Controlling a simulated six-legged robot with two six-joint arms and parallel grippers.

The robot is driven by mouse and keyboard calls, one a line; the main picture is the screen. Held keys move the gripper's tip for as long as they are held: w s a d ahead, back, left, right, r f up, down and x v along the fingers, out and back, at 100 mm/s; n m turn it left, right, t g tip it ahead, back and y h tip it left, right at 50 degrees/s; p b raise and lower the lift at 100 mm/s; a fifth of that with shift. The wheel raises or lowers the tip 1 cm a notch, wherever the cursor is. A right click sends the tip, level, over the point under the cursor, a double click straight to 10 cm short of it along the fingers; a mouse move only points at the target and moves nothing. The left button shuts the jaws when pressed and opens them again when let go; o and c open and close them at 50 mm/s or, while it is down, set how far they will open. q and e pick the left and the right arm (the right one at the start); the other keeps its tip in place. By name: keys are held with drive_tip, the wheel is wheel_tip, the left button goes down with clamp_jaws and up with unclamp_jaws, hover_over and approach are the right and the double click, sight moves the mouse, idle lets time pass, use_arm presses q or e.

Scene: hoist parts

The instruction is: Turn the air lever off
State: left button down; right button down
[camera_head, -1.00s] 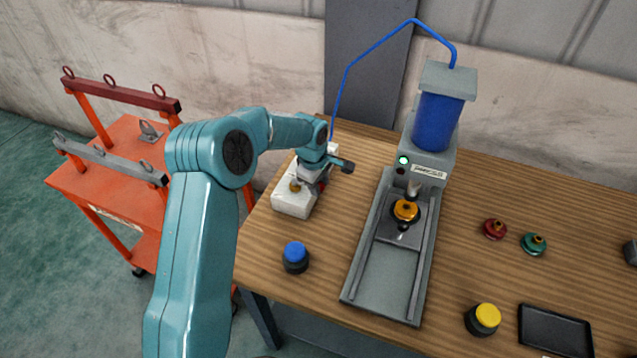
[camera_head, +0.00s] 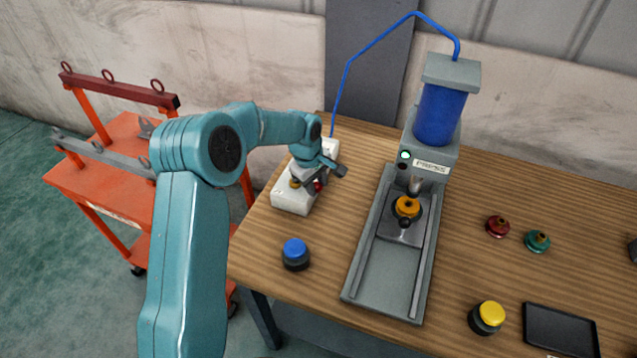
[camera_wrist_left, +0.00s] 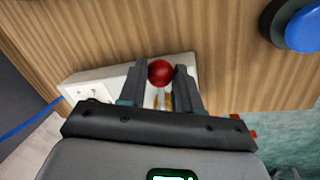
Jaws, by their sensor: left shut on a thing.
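The air lever's red knob (camera_wrist_left: 161,73) sits between the two fingers of my left gripper (camera_wrist_left: 160,85) in the left wrist view, and the gripper is shut on it. The lever belongs to a white air unit (camera_head: 292,201) at the left end of the table. In the head view my left gripper (camera_head: 318,180) is over this unit, and a bit of the red knob (camera_head: 318,186) shows beside the fingers. The lever's shaft is mostly hidden. My right gripper is not in view.
A press (camera_head: 436,118) with a blue cylinder stands right of the unit, linked by a blue hose (camera_head: 377,43). A blue button (camera_head: 295,250) and yellow button (camera_head: 489,314) are near the front edge. A black tray (camera_head: 560,331) lies at right. An orange cart (camera_head: 112,165) stands left.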

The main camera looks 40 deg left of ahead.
use_arm(q)
drive_tip(key=s+a+m+g+h+b, duration=0.1)
drive_tip(key=s+a+m, duration=0.5)
drive_tip(key=m, duration=0.9)
drive_tip(key=shift+s+f+g+h+b, duration=0.15)
drive_tip(key=shift+s+g+h+b, duration=0.25)
drive_tip(key=shift+g+b, duration=0.25)
drive_tip(key=c, duration=0.8)
unclamp_jaws()
drive_tip(key=shift+w, duration=0.1)
